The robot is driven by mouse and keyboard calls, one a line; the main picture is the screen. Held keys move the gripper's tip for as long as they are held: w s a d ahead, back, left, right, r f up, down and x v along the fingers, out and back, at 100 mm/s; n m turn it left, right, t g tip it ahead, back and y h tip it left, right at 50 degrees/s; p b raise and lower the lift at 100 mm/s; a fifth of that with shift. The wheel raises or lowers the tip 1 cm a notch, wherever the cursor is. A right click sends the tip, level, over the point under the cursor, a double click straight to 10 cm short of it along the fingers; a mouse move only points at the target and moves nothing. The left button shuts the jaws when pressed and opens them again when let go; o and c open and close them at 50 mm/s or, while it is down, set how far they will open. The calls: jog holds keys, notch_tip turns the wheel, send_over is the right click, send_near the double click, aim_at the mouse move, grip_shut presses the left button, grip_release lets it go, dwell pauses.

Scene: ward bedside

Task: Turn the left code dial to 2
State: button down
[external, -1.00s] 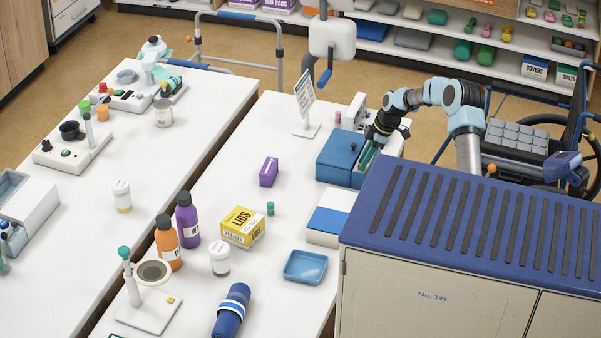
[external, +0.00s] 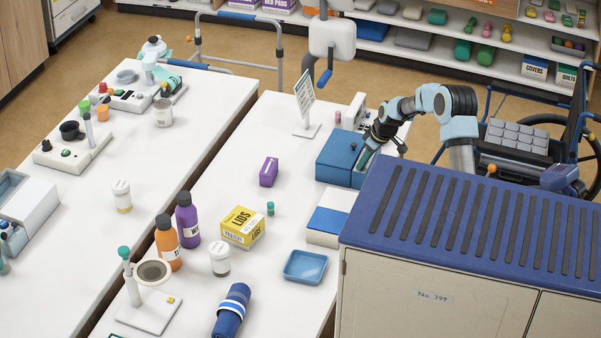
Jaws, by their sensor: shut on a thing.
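A blue box (external: 338,157) with a small dark knob on top stands at the far right edge of the white table. My gripper (external: 366,150) points down and left at the right end of this box, with my arm reaching in from the right. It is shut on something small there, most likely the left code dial. The dial, its numbers and my fingertips are hidden or too small to make out. A pale teal surface shows just below my gripper at the box's right end.
A sign on a stand (external: 305,100) is left of and behind the box. A purple box (external: 268,172), a white and blue case (external: 328,219) and a yellow lids box (external: 243,227) stand nearer. A blue-topped cabinet (external: 470,235) fills the front right.

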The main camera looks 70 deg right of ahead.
dwell(0.4)
jog(key=c, duration=1)
grip_release()
jog(key=shift+r, duration=0.1)
jog(key=b+v, duration=0.2)
jog(key=v, duration=0.8)
jog(key=shift+r, duration=0.35)
jog(key=shift+s, duration=0.15)
